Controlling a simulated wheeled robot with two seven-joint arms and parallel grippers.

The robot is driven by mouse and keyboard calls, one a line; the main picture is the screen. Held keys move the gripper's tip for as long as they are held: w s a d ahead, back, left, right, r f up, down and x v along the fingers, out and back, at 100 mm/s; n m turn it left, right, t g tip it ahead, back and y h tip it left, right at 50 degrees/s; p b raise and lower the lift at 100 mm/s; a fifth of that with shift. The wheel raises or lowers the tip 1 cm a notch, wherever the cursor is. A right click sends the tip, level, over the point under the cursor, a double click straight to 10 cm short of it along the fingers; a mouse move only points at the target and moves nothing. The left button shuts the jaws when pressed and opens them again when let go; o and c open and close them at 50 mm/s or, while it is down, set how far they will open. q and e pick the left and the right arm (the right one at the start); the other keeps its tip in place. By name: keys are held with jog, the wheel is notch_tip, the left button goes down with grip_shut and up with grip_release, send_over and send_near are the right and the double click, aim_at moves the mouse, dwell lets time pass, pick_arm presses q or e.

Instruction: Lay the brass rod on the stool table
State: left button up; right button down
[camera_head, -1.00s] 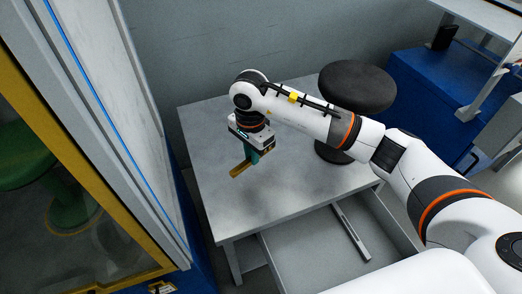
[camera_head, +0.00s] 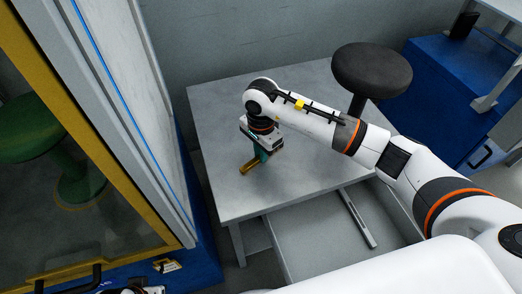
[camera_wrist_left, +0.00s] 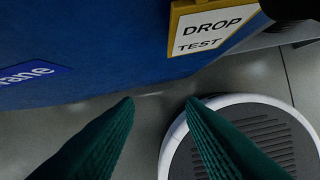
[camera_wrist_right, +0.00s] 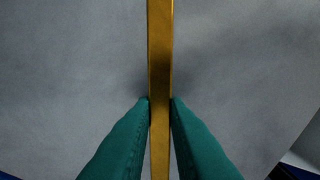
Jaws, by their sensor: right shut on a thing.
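The stool table (camera_head: 300,170) has a grey top and stands in the middle of the head view. My right gripper (camera_head: 258,158) points down over its left-front part. It is shut on the brass rod (camera_head: 249,167), a narrow golden bar, close above or on the tabletop; I cannot tell if they touch. In the right wrist view the rod (camera_wrist_right: 160,60) runs lengthwise between the two green fingertips (camera_wrist_right: 160,102), with grey surface behind it. My left gripper (camera_wrist_left: 162,102) shows in the left wrist view, open and empty, away from the table.
A black round stool (camera_head: 372,68) is at the table's right, its base hidden behind my right arm. A yellow-framed cabinet (camera_head: 110,185) stands close on the left. A blue cabinet (camera_head: 440,95) is at right. The left wrist view shows a "DROP TEST" sign (camera_wrist_left: 208,30).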

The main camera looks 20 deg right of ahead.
jog(key=c, duration=1.4)
grip_release()
pick_arm(q)
jog(key=shift+r, duration=0.2)
pick_arm(e)
jog(key=shift+r, duration=0.15)
